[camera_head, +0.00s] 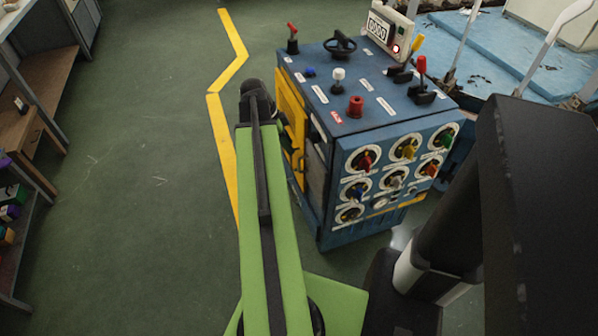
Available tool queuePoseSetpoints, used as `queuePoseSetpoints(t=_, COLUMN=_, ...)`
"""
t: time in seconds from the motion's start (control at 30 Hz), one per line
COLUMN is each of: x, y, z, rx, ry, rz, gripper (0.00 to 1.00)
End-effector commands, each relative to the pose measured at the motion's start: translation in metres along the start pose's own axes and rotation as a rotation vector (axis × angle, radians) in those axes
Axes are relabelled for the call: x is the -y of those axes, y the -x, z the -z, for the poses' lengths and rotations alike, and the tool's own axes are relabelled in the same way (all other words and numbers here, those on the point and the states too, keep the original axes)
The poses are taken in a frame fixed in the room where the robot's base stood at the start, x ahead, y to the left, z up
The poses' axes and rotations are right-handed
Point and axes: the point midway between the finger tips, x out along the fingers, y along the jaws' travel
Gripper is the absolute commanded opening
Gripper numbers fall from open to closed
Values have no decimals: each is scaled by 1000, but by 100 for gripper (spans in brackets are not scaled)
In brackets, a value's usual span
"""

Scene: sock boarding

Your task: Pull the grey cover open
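A blue cabinet (372,128) stands in the middle of the camera_head view. On its left side, a greyish panel (316,170) shows below and right of a yellow panel (291,100). This greyish panel looks like the grey cover. It is seen at a steep angle and partly in shadow, and I cannot tell whether it is shut. My green arm reaches forward along the cabinet's left side. Its dark end is beside the yellow panel. My gripper's fingers cannot be made out there, so neither their opening nor any contact with the cover can be judged.
The cabinet's top carries a red knob (355,106), a black handwheel (340,44), levers and a counter box (387,27). Several coloured dials cover its front. A yellow floor line (222,150) runs left of my arm. Green floor (130,150) is clear there; shelving stands far left.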

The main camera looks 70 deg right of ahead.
Motion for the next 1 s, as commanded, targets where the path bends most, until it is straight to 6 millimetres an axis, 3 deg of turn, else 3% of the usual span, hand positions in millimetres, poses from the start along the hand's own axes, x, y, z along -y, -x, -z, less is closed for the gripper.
queuePoseSetpoints(t=0.03, x=0, y=-22, z=-4, rx=0, ry=-2, rz=-1, gripper=33)
queuePoseSetpoints(t=0.4, x=0, y=-93, z=-3, rx=0, ry=0, rz=1, gripper=33)
queuePoseSetpoints(t=0.6, x=0, y=-106, z=0, rx=0, ry=0, rz=0, gripper=33)
queuePoseSetpoints(t=0.87, x=0, y=-106, z=1, rx=0, ry=0, rz=0, gripper=33)
queuePoseSetpoints(t=1.0, x=0, y=-106, z=1, rx=0, ry=0, rz=0, gripper=18)
